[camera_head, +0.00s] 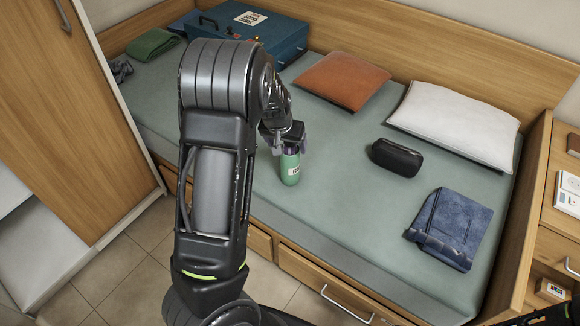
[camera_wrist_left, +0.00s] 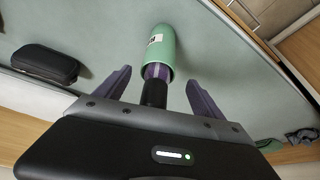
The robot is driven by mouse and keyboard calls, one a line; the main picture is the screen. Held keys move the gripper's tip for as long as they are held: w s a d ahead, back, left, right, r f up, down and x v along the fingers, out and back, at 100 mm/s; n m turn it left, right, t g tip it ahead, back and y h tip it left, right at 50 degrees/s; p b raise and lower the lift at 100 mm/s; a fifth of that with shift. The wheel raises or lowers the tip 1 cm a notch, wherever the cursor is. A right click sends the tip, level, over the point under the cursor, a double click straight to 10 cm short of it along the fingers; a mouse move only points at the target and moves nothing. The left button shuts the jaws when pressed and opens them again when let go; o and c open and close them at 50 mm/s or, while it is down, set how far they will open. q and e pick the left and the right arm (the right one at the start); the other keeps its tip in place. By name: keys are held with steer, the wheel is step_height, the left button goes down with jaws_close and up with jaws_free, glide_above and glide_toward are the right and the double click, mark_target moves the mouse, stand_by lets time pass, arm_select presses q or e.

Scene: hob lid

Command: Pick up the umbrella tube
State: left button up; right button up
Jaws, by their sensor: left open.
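The umbrella tube (camera_head: 290,168) is a green cylinder with a white label, on the bed's green cover near its front edge. Its far end is hidden by my left gripper (camera_head: 288,138) in the head view. In the left wrist view the tube (camera_wrist_left: 160,48) points away from my gripper (camera_wrist_left: 159,76). A purple part and a black handle stick out of its open end towards the palm. The two purple fingers are apart, one on each side of the handle, with visible gaps.
A black case (camera_head: 397,157) and folded jeans (camera_head: 450,228) lie right of the tube. An orange cushion (camera_head: 343,80), white pillow (camera_head: 455,123), blue suitcase (camera_head: 250,31) and green cloth (camera_head: 153,44) lie along the back. The cover between tube and case is clear.

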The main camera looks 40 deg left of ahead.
mark_target(290, 165)
arm_select(q)
steer(key=x, duration=0.5)
steer(key=shift+d+b, duration=0.1)
steer(key=shift+b, duration=0.25)
jaws_close()
stand_by(0.8)
